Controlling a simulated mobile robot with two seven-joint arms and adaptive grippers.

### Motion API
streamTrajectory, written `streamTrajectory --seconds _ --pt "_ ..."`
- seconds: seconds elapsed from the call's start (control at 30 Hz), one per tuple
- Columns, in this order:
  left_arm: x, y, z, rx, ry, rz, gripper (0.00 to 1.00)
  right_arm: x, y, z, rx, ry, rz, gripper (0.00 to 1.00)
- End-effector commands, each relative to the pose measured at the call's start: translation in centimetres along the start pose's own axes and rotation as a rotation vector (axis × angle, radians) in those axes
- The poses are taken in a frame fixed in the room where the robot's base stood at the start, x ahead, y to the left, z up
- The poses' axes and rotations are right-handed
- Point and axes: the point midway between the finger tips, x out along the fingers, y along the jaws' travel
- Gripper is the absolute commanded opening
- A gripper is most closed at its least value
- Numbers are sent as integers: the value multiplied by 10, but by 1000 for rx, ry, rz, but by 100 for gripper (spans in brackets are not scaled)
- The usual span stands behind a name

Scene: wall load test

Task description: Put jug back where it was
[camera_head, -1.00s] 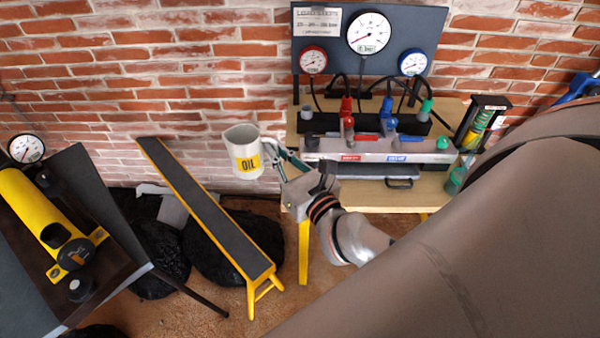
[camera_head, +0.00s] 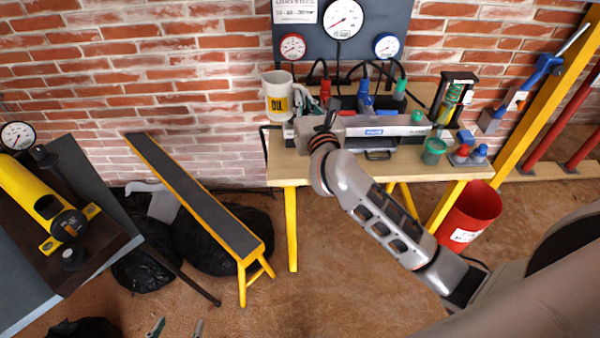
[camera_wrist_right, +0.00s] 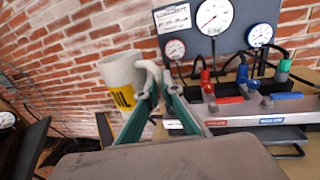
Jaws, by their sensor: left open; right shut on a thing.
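The white jug (camera_head: 274,102) with a yellow OIL label shows in the head view at the back left corner of the wooden workbench (camera_head: 290,172). I cannot tell whether its base touches the bench. My right gripper (camera_head: 303,99) is shut on the jug's handle, to the right of its body. In the right wrist view the jug (camera_wrist_right: 120,72) looks upright, with the green fingers (camera_wrist_right: 160,88) at its handle. My left gripper (camera_head: 176,328) is open and empty at the bottom edge of the head view, low over the floor.
On the bench stand a grey manifold with red and blue valves (camera_head: 366,104), a green cup (camera_head: 433,151) and a gauge board (camera_head: 340,50) behind. A red bucket (camera_head: 468,216) stands right of the bench. A yellow-edged ramp (camera_head: 195,195) and a dark table (camera_head: 70,200) are at left.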

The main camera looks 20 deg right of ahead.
Motion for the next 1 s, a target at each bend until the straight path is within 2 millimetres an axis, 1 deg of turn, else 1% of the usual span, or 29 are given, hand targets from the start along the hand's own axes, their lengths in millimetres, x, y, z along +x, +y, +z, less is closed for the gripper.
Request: streamTrajectory --seconds 0.07,0.17,0.4,0.47,0.6,0.7,0.8,1.0 --pt "1 0 0 1 3 0 58 3 1 -2 0 0 -1 0" --pt "2 0 1 1 6 -1 58 4 1 -16 -1 3 -2 0" --pt "9 2 14 0 1 0 58 4 -1 -74 -2 6 -3 0" --pt "11 2 19 0 -2 1 58 4 -1 -87 -1 5 -3 0" --pt "16 5 34 -1 -14 3 58 3 -2 -120 -3 6 -2 0" --pt "20 7 44 -2 -24 5 58 4 -2 -139 -2 5 -2 0" --pt "22 8 51 -2 -31 6 58 4 -2 -151 0 3 -1 0" --pt "23 8 55 -2 -32 6 58 4 -2 -162 0 1 -1 0"
